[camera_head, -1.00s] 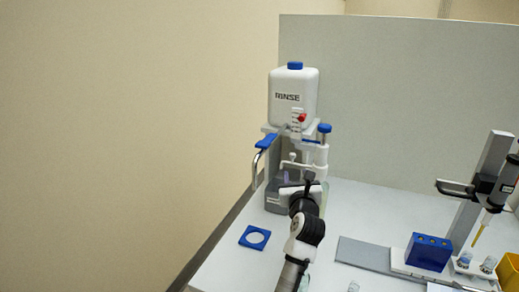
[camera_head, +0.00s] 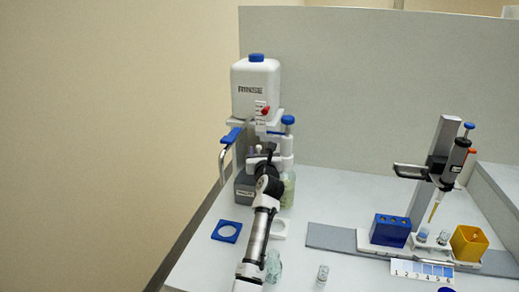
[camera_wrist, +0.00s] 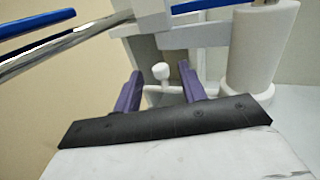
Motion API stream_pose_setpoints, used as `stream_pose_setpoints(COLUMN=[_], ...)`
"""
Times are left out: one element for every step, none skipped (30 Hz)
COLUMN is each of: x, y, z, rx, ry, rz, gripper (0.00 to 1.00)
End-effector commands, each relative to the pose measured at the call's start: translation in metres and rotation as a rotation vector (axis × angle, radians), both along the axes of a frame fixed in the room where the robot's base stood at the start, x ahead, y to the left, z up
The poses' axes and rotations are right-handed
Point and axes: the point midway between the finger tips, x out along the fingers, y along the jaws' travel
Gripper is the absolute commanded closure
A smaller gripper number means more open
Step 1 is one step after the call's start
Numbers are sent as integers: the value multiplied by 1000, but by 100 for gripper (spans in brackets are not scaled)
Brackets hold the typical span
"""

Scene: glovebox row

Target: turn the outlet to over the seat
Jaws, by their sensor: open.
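A thin white outlet arm with a small upright knob (camera_wrist: 161,72) reaches sideways from the white dispenser column (camera_wrist: 262,55). In the head view the blue-capped dispenser (camera_head: 287,145) stands on a pale green bottle (camera_head: 288,188). My gripper (camera_head: 262,158) is open at the outlet; in the wrist view its purple fingers (camera_wrist: 160,68) are either side of the knob, with gaps visible. I cannot tell their depth relative to it. A white square ring seat (camera_head: 280,228) and a blue square ring (camera_head: 226,232) lie on the bench; which is the task's seat is unclear.
The white RINSE tank (camera_head: 256,90) stands behind, with a blue lever and bent metal tube (camera_head: 223,160) at its left. A glass vessel (camera_head: 273,266) is beside my arm. A blue block (camera_head: 390,230), pipette stand (camera_head: 432,165) and yellow box (camera_head: 469,243) are right.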

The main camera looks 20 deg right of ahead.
Motion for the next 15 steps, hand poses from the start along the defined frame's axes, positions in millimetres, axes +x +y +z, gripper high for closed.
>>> stream_pose_setpoints(x=[4, 6, 9, 10, 11, 12, 13, 13, 14, 14, 14, 14, 14, 14, 14], y=[-1, -2, -2, -3, -3, -3, -3, -3, -3, -3, -3, -3, -3, -3, -3], z=[1, 1, 0, 0, 0, 0, 0, 0, 0, 0, 0, 0, 0, 0, 0], rx=[1, 1, 0, 0, -1, -1, -1, -1, -2, -2, -2, -2, -2, -2, -2], ry=[0, 1, 1, 1, 0, 1, 1, 1, 1, 1, 1, 0, 0, 0, 0], rz=[0, 0, 0, -1, -1, -1, -1, -1, -1, -1, -1, -1, -1, -1, -1], gripper=[59, 59, 59, 59, 59, 59, 59, 59, 59, 59, 59, 59, 59, 59, 59])
